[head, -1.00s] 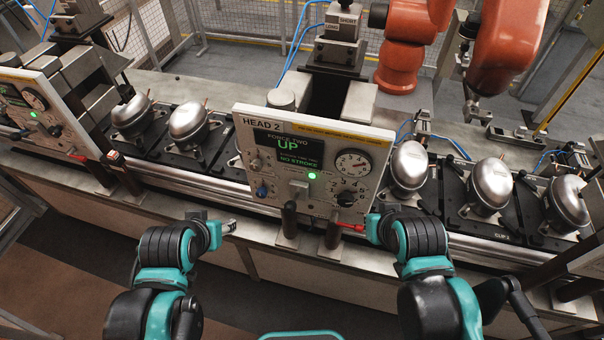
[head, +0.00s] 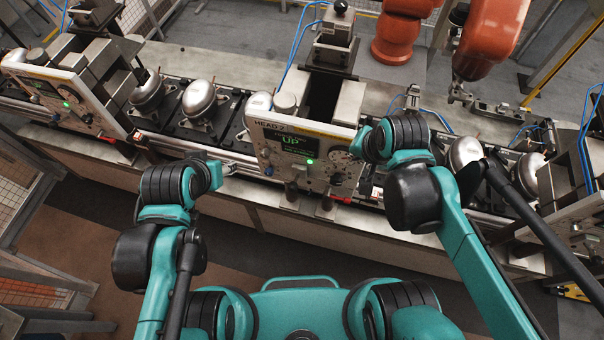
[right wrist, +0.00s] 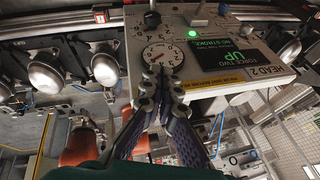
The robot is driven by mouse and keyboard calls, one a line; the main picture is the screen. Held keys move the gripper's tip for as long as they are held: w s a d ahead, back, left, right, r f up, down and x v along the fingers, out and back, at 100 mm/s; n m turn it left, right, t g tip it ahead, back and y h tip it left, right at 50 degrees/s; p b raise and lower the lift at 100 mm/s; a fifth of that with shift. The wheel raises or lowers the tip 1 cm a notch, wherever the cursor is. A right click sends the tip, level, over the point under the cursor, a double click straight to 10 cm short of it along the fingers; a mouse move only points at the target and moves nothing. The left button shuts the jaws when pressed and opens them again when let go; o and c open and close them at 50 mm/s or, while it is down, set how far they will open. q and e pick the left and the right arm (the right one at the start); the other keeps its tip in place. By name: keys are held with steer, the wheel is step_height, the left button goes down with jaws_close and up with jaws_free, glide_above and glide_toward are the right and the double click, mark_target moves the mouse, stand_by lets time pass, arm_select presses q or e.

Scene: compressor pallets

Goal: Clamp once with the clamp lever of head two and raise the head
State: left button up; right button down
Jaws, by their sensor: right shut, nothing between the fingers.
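The head two panel (head: 277,127) stands in the middle of the head view, its screen (head: 288,142) reading UP beside a lit green lamp. In the right wrist view the panel (right wrist: 218,80) appears upside down, and the screen (right wrist: 240,57) also reads NO STROKE. A red-tipped lever (head: 341,200) sticks out at the panel's lower right; nothing grips it. My right gripper (head: 358,152) is shut and empty at the panel's right side, its fingers (right wrist: 160,72) in front of the round gauge (right wrist: 162,54); contact cannot be told. My left gripper (head: 230,168) is left of the panel, its fingers unclear.
Silver compressors (head: 200,99) sit on black pallets along the line on both sides. Another head panel (head: 60,95) stands at the left. Orange robot arms (head: 493,38) stand behind the line. The floor before the bench is clear.

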steer(key=w+a+f+m+g+y, duration=0.1)
steer(key=w+a+f+m+g, duration=0.3)
steer(key=a+f+m, duration=0.5)
steer(key=shift+w+a+m+g+y, duration=0.25)
steer(key=shift+a+m+g, duration=0.75)
steer(key=shift+m, duration=2.4)
steer(key=shift+d+f, duration=0.1)
steer(key=shift+d, duration=0.2)
steer(key=b, duration=0.6)
glide_toward(295, 181)
steer(key=s+f, duration=0.2)
steer(key=f, duration=0.1)
steer(key=s+f, duration=0.1)
steer(key=f, duration=0.1)
steer(key=shift+s, duration=0.15)
steer(key=shift+a, duration=0.1)
steer(key=shift+s+f+b, duration=0.2)
steer(key=shift+s+b, duration=0.05)
steer(key=shift+b, duration=0.15)
